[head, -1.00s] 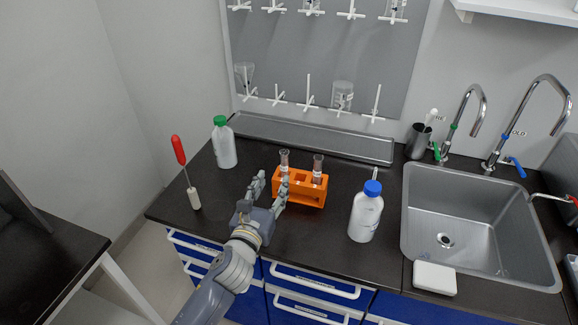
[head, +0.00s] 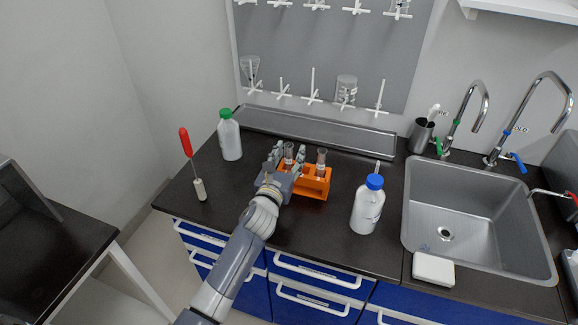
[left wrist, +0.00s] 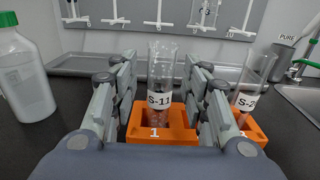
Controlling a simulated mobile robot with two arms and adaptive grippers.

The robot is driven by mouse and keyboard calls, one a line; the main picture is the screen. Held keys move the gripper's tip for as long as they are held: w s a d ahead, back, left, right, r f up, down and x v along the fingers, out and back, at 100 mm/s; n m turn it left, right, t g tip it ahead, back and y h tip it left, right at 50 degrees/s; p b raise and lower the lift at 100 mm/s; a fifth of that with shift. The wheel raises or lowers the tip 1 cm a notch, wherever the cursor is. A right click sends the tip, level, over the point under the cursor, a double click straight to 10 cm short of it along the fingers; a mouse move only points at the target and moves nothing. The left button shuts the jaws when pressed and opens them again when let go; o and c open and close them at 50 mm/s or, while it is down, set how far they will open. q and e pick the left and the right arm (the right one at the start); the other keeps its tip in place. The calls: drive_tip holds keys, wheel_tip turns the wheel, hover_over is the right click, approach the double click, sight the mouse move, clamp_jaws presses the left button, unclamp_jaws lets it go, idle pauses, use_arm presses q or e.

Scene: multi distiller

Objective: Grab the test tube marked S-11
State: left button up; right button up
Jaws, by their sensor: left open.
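The test tube marked S-11 (left wrist: 160,88) stands upright in an orange rack (left wrist: 140,131), in the slot marked 1, in the left wrist view. My left gripper (left wrist: 161,85) is open, with one finger on each side of this tube and small gaps visible. In the head view, my left gripper (head: 289,155) is at the left end of the rack (head: 317,188), around the left tube (head: 288,152). A second tube, its label starting with S-2 (left wrist: 246,102), stands in the rack to the right. It also shows in the head view (head: 321,158). My right gripper is not in view.
A green-capped bottle (head: 230,138) stands left of the rack. A blue-capped bottle (head: 367,208) stands right of the rack, before the sink (head: 470,215). A metal tray (head: 310,132) lies behind.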

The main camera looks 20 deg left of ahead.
use_arm(q)
clamp_jaws()
